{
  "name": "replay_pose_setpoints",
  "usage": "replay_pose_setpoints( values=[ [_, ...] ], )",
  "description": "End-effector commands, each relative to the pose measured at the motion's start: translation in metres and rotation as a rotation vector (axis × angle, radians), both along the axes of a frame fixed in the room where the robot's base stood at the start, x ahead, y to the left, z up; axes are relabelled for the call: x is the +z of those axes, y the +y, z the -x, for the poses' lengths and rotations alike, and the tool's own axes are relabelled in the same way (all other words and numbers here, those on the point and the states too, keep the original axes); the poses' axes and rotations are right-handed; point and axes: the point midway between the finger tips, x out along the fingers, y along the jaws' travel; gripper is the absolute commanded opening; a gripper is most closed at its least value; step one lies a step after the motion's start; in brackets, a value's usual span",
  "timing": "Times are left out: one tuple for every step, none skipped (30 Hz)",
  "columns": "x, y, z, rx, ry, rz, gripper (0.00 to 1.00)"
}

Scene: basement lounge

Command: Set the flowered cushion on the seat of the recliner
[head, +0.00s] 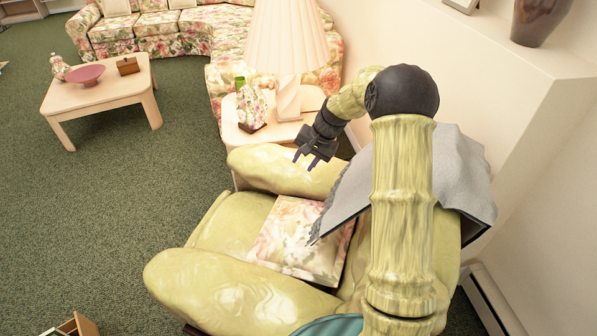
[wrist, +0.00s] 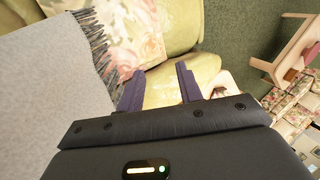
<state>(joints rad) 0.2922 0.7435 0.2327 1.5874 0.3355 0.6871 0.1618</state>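The flowered cushion (head: 290,238) lies on the seat of the yellow-green recliner (head: 222,228), between its two armrests and towards the backrest. Part of it shows beyond my fingers in the wrist view (wrist: 135,32). A grey fringed throw (head: 345,200) hangs over the backrest and hides part of the cushion's right side. My gripper (head: 305,161) is open and empty. In the head view it appears over the far armrest, apart from the cushion. In the wrist view my two dark fingers (wrist: 158,84) are spread with nothing between them.
A side table (head: 235,131) beside the recliner holds a lamp (head: 288,50) and a floral vase (head: 251,107). A low table (head: 105,100) and a flowered sofa (head: 150,25) stand farther back. Green carpet is open at left. A wall and ledge (head: 500,55) border the right.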

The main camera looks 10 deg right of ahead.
Motion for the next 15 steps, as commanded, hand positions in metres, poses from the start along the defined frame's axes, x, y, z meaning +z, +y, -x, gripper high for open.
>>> replay_pose_setpoints(
  values=[
    [0.010,-0.004,0.001,-0.002,-0.004,0.001,0.36],
    [0.016,-0.006,0.003,-0.002,-0.004,0.001,0.36],
    [0.023,-0.009,0.004,-0.002,-0.004,0.001,0.36],
    [0.028,-0.011,0.006,-0.002,-0.004,0.001,0.36],
    [0.032,-0.013,0.006,-0.002,-0.004,0.001,0.36],
    [0.038,-0.015,0.007,-0.002,-0.004,0.001,0.36],
    [0.042,-0.016,0.008,-0.002,-0.003,0.001,0.36],
    [0.045,-0.018,0.009,-0.002,-0.003,0.001,0.36],
    [0.048,-0.019,0.010,-0.002,-0.001,0.001,0.36],
    [0.050,-0.019,0.011,-0.002,-0.001,0.001,0.36],
    [0.052,-0.020,0.011,-0.002,-0.001,0.001,0.36],
    [0.053,-0.020,0.011,-0.002,-0.001,0.001,0.36],
    [0.053,-0.020,0.011,-0.001,0.000,0.000,0.36],
    [0.054,-0.020,0.011,-0.001,0.000,0.000,0.36],
    [0.054,-0.020,0.011,0.000,-0.001,0.000,0.36]
  ],
)
